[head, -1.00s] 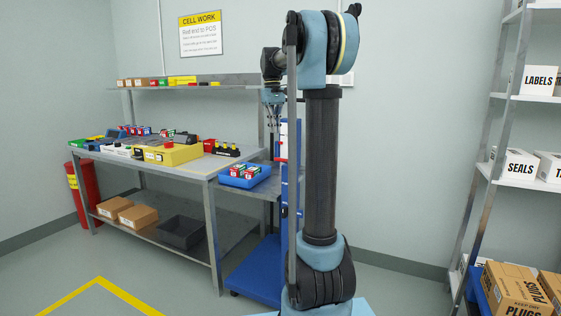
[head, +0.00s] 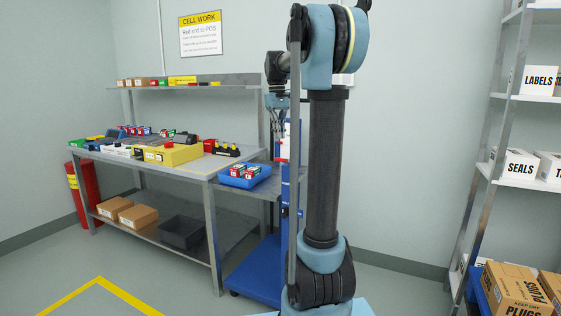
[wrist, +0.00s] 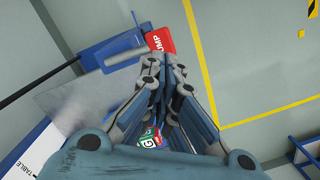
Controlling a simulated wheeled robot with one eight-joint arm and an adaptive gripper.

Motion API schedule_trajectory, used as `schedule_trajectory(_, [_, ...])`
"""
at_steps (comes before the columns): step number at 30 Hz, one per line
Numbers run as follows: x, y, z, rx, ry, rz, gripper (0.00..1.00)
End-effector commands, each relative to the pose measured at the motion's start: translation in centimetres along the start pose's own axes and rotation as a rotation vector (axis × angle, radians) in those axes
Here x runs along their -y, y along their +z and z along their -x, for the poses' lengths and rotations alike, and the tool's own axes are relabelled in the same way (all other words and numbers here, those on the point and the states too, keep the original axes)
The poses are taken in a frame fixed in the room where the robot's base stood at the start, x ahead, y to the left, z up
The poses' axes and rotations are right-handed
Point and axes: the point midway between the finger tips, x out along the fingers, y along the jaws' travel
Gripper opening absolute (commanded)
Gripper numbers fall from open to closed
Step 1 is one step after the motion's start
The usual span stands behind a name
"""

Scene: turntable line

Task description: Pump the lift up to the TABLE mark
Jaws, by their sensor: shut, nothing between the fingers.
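The lift stands at the right end of the bench. It has a blue base (head: 255,272), a blue mast (head: 287,195) partly behind my arm, and a blue bin with small boxes (head: 234,182) at platform height. In the wrist view, the red PUMP part (wrist: 161,42) lies just beyond my fingertips, beside a grey bar. A white TABLE label (wrist: 30,158) shows at the lower left. My gripper (wrist: 165,68) is shut and empty, pointing down; contact with the red part cannot be told. In the head view, my gripper (head: 280,122) is partly hidden by my arm.
The workbench (head: 195,168) holds a yellow box and several small parts. Cardboard boxes and a dark crate (head: 181,232) sit on its lower shelf. A shelf rack (head: 520,97) stands at the right. The floor in front is clear, with yellow lines.

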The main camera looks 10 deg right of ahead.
Motion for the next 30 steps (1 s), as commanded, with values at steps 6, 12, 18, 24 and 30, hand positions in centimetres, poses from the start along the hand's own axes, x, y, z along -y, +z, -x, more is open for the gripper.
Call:
schedule_trajectory(6, [0.0, 0.0, -1.5, 0.000, 0.000, 0.000, 0.00])
schedule_trajectory(12, [0.0, 0.0, -3.8, 0.000, 0.000, 0.000, 0.00])
schedule_trajectory(18, [0.0, 0.0, -5.7, 0.000, 0.000, 0.000, 0.00])
schedule_trajectory(24, [0.0, 0.0, -6.8, 0.000, 0.000, 0.000, 0.00])
schedule_trajectory(30, [0.0, 0.0, -6.9, 0.000, 0.000, 0.000, 0.00])
